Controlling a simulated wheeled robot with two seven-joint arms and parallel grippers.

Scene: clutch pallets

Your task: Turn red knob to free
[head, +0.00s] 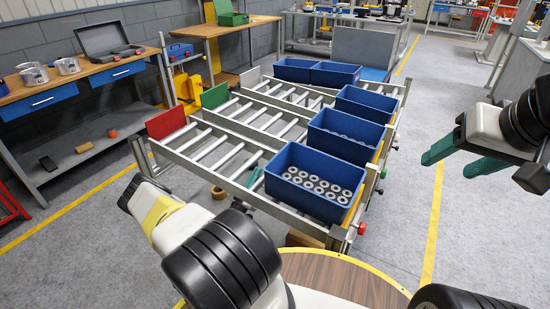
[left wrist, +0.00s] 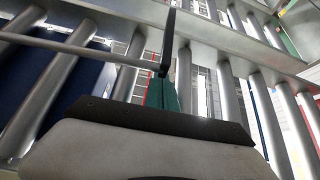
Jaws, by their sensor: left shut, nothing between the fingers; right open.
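The red knob (head: 361,229) is on the near right end of the nearest roller lane, below a blue crate (head: 326,197) of grey ring-shaped parts. My left gripper's green fingers (head: 255,179) show partly between that lane's rollers, left of the crate and away from the knob. In the left wrist view the green fingers (left wrist: 162,93) are together and empty, with metal rollers around them. My right gripper (head: 455,158) is open and empty, in the air right of the lanes. The knob does not show in the left wrist view.
A round wooden table (head: 345,280) is in front. A workbench (head: 75,80) stands at the left. The floor right of the lanes is clear. In the left wrist view, a thin rod (left wrist: 75,48) crosses close by.

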